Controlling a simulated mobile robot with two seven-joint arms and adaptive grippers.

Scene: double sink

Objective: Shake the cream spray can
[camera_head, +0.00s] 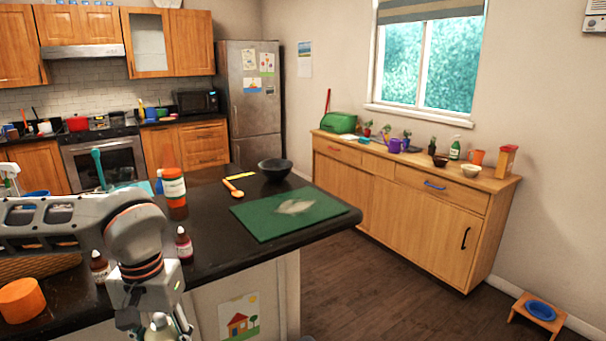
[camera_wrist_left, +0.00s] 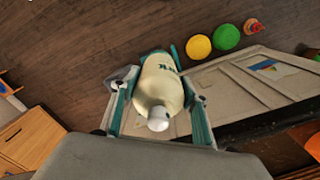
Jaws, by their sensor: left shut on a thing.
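The cream spray can (camera_wrist_left: 158,82) is a pale cream can with dark lettering and a white rounded nozzle. My left gripper (camera_wrist_left: 157,100) is shut on it, with one teal finger on each side of its body. In the head view the can's pale top (camera_head: 161,325) shows at the bottom edge, and the rest is cut off. The left gripper hangs in front of the dark counter (camera_head: 218,250), clear of its top. My right gripper is in neither view.
Small dropper bottles (camera_head: 184,244), an orange-and-white bottle (camera_head: 174,187), a green cutting board (camera_head: 258,222) and a dark bowl (camera_head: 275,169) are on the counter. Yellow (camera_wrist_left: 198,47) and green (camera_wrist_left: 226,37) round things lie on the floor. Open floor lies right of the counter.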

